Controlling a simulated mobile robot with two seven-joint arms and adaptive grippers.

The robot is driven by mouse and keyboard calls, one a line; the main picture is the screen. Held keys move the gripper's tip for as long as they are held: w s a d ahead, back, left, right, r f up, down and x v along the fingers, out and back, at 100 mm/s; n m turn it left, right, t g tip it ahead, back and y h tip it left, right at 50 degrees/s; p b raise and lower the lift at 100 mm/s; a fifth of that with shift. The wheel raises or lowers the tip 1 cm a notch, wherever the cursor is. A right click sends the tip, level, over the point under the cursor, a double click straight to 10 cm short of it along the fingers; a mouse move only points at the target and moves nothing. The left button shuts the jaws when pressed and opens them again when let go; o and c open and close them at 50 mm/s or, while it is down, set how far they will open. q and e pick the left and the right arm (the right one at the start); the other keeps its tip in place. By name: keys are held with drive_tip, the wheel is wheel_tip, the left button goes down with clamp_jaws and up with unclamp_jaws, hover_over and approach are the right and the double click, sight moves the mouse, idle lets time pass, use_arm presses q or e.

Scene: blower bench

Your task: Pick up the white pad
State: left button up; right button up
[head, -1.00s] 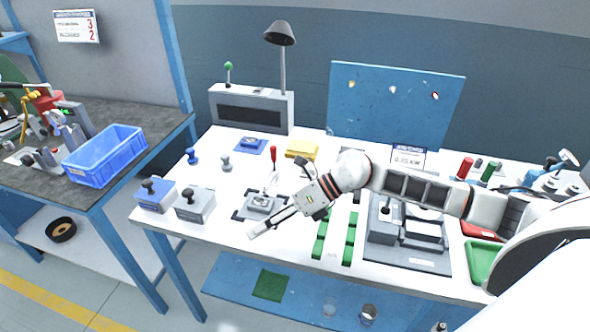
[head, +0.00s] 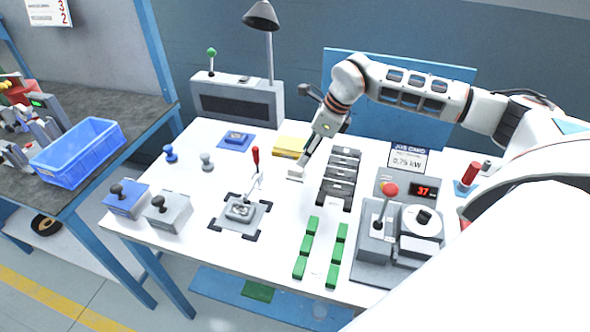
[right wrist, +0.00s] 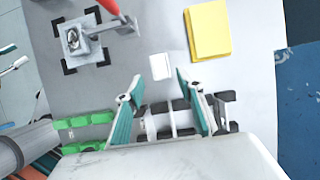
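The white pad (head: 296,173) is a small pale block lying on the white bench top, in front of the yellow pad stack. In the right wrist view the white pad (right wrist: 160,66) lies flat just beyond the fingertips, roughly centred between them. My right gripper (head: 303,163) reaches down beside it from the back right and hides part of it in the head view. In the right wrist view the right gripper's two teal-lined fingers (right wrist: 158,88) are spread apart with nothing between the tips. My left gripper is in neither view.
The yellow stack (right wrist: 208,33) lies close right of the pad in the wrist view. A black slotted rack (head: 341,178) stands right of the pad in the head view. A clamp fixture with a red handle (head: 255,159) stands to the left. Green blocks (head: 306,248) are in front.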

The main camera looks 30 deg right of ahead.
sight(298, 168)
drive_tip(key=shift+x, duration=1)
drive_tip(key=x, duration=0.5)
clamp_jaws()
